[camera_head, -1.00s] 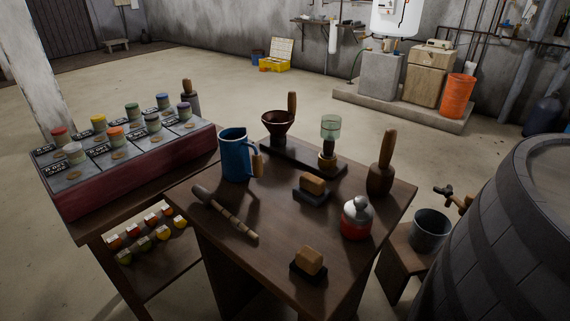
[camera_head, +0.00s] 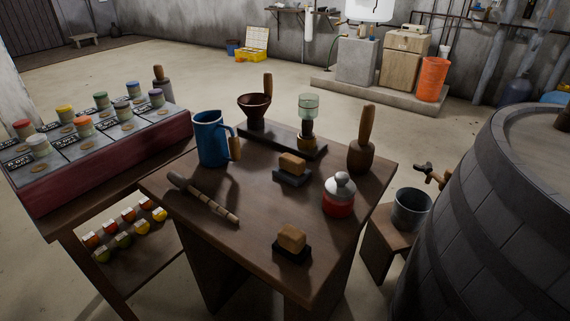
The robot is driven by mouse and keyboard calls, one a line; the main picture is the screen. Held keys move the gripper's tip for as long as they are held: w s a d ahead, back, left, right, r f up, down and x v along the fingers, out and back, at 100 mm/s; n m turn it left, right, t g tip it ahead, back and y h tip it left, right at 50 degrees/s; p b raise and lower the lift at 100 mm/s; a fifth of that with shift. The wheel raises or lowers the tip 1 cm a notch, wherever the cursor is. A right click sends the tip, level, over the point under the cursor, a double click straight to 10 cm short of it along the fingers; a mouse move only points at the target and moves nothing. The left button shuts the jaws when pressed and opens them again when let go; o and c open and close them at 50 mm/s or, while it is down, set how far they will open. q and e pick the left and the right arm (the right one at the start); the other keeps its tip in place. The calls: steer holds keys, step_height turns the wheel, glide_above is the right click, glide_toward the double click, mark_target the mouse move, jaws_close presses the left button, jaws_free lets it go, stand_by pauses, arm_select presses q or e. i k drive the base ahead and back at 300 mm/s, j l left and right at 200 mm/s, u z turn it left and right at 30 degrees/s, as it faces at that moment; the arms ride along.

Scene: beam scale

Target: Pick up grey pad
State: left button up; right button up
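Two pads with wooden block grips lie on the brown table (camera_head: 185,228). The farther pad (camera_head: 291,178) has a dark grey base and sits near the middle of the table, in front of the beam scale's dark base (camera_head: 285,138). The nearer pad (camera_head: 292,254) has a blacker base and sits near the front edge. The farther one looks the greyer, though the shades are close. Nothing touches either pad. Neither of my grippers shows in this view.
A dark barrel (camera_head: 480,220) and a bucket (camera_head: 411,209) are at the right.

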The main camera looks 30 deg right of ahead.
mark_target(291, 169)
steer(key=z, duration=2.5)
steer(key=u, duration=1.65)
steer(key=j+u, duration=0.2)
steer(key=i+j+u, duration=0.15)
steer(key=j, duration=0.15)
